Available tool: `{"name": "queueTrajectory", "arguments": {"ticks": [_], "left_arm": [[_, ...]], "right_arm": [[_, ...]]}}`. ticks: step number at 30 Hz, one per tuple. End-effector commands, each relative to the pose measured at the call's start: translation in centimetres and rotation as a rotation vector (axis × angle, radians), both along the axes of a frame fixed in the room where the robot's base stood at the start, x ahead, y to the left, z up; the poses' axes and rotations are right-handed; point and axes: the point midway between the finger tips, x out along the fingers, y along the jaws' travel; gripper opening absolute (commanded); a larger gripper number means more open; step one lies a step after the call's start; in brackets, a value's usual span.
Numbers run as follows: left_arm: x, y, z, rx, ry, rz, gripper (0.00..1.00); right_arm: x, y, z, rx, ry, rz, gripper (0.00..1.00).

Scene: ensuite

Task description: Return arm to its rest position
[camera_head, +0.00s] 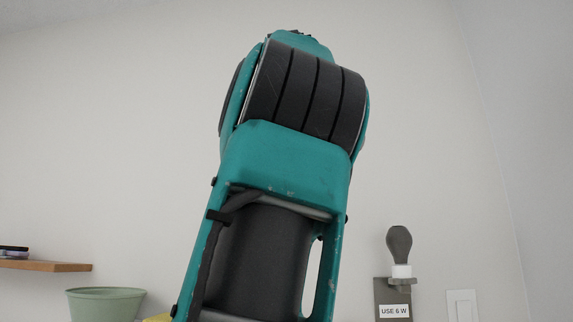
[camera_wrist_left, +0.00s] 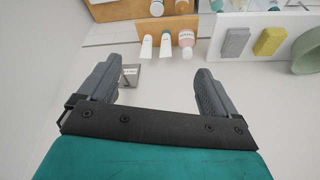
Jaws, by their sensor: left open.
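My left gripper (camera_wrist_left: 158,72) shows in the left wrist view with its two dark grey fingers spread wide apart. Nothing is held between them. A teal and dark grey link of my own arm (camera_head: 285,160) rises through the middle of the head view, tilted slightly right towards its top. It hides part of the wall. No gripper shows in the head view, and my right gripper is in neither view.
A green bowl (camera_head: 105,304) stands at lower left, below a wooden shelf (camera_head: 45,266). A grey bulb (camera_head: 399,244) sits above a "USE 6 W" label (camera_head: 394,311). The wrist view shows several tubes and bottles, a grey sponge (camera_wrist_left: 236,43) and a yellow sponge (camera_wrist_left: 269,41).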

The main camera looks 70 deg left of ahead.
Motion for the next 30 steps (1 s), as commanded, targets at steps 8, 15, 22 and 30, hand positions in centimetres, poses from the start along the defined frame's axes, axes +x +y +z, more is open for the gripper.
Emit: {"name": "queueTrajectory", "arguments": {"ticks": [8, 15, 22, 30], "left_arm": [[0.0, 0.0, -0.1, 0.0, 0.002, 0.002, 0.92], [0.6, 0.1, -0.5, -0.008, 0.011, 0.004, 0.92], [6.6, 1.5, -6.2, -0.092, 0.094, 0.062, 0.92], [13.2, 3.8, -16.9, -0.158, 0.177, 0.22, 0.92]], "right_arm": [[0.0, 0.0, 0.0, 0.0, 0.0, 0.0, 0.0], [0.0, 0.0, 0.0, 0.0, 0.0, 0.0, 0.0], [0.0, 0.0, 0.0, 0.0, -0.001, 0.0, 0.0], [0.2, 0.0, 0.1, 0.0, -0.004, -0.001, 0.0]]}}
